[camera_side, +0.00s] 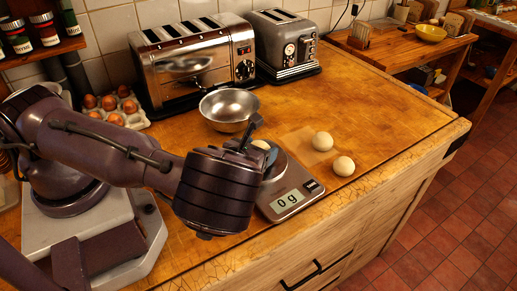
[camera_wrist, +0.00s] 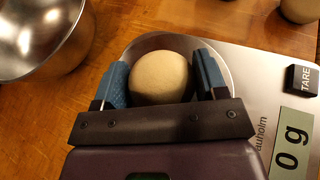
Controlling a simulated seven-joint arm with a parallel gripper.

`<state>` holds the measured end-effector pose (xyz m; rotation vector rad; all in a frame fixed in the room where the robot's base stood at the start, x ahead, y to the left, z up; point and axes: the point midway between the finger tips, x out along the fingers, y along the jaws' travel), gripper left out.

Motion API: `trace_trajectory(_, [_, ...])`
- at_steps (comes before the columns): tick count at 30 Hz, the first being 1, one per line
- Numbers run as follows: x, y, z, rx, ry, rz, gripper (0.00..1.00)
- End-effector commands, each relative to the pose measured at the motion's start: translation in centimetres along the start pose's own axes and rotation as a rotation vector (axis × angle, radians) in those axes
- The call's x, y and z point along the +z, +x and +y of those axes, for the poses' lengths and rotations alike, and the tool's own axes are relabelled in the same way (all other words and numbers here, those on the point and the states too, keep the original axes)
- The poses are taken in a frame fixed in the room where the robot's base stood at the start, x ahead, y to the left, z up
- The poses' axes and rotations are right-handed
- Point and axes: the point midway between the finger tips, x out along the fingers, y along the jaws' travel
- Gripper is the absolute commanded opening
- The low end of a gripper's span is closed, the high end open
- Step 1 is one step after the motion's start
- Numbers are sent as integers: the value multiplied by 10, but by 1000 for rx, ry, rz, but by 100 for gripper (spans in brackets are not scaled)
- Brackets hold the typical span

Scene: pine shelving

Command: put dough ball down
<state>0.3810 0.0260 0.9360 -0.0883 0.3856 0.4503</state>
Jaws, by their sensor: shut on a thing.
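A pale, round dough ball (camera_wrist: 160,80) sits between the two blue fingers of my gripper (camera_wrist: 161,70), which is shut on it. In the side view the held ball (camera_side: 261,145) is partly hidden by my gripper (camera_side: 254,146). It is over the round pan of the kitchen scale (camera_side: 297,202); the wrist view shows the pan's rim behind the ball and the scale body (camera_wrist: 249,95) to the right. The scale display (camera_side: 287,199) reads 0 g. The ball's underside is hidden, so I cannot see any gap to the pan.
Two more dough balls (camera_side: 322,141) (camera_side: 344,166) lie right of the scale, one on a thin pale square. A metal bowl (camera_side: 229,108) stands behind the scale. Two toasters (camera_side: 195,62) (camera_side: 283,47) and an egg tray (camera_side: 115,107) are at the back. The counter's right side is clear.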

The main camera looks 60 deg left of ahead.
Motion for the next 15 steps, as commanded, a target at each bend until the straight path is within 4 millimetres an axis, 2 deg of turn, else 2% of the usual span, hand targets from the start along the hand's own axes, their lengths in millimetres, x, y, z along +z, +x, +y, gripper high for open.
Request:
trace_trajectory(5, [-2,1,0,0,1,0,57])
trace_trajectory(6, [-3,1,0,0,0,0,68])
trace_trajectory(9, [-3,1,0,0,0,0,91])
trace_trajectory(15, [-3,1,0,0,0,0,92])
